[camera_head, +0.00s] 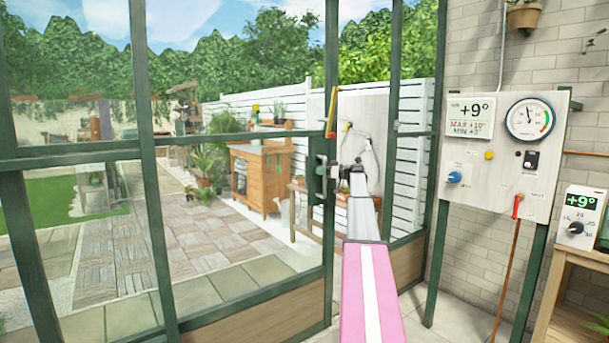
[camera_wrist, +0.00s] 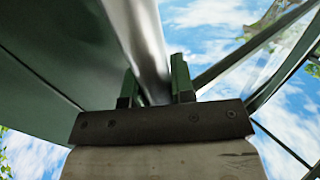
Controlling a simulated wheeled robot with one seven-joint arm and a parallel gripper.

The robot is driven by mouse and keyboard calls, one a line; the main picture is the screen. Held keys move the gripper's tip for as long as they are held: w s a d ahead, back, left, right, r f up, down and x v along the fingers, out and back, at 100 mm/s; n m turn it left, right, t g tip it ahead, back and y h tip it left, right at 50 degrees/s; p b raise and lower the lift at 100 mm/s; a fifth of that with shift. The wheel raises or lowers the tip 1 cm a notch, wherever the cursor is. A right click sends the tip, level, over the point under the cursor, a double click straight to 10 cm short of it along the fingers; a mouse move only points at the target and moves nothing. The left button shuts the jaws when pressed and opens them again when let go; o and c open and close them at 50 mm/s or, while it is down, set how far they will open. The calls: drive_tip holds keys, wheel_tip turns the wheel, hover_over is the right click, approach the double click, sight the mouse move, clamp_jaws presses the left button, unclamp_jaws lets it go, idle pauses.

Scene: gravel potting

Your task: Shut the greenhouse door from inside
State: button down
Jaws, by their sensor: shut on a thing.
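The greenhouse door (camera_head: 330,235) is a green-framed glass panel with a wooden lower board, left of my arm. A dark handle fitting (camera_head: 320,180) sits on its upright edge. My gripper (camera_head: 338,174) is at that edge, at handle height. In the wrist view my gripper (camera_wrist: 155,85) has its two green fingers on either side of a silver bar, the door handle (camera_wrist: 137,40), and is shut on it. The dark green door surface (camera_wrist: 40,60) fills the left of that view. My arm hides part of the frame, and I cannot tell whether the door is flush with it.
A control board (camera_head: 500,165) with a dial and displays stands to the right on green legs. A wooden stand (camera_head: 575,285) is at the far right. Outside, through the glass, are a wooden potting cabinet (camera_head: 262,180), paving (camera_head: 190,235) and a white fence (camera_head: 412,150).

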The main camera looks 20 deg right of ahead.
drive_tip(key=w+d, duration=0.3)
drive_tip(key=d, duration=0.7)
drive_tip(key=shift+d, duration=0.15)
drive_tip(key=c, duration=1)
unclamp_jaws()
drive_tip(key=shift+o, duration=0.2)
drive_tip(key=v, duration=1)
drive_tip(key=shift+s+d, duration=0.25)
drive_tip(key=shift+s, duration=0.05)
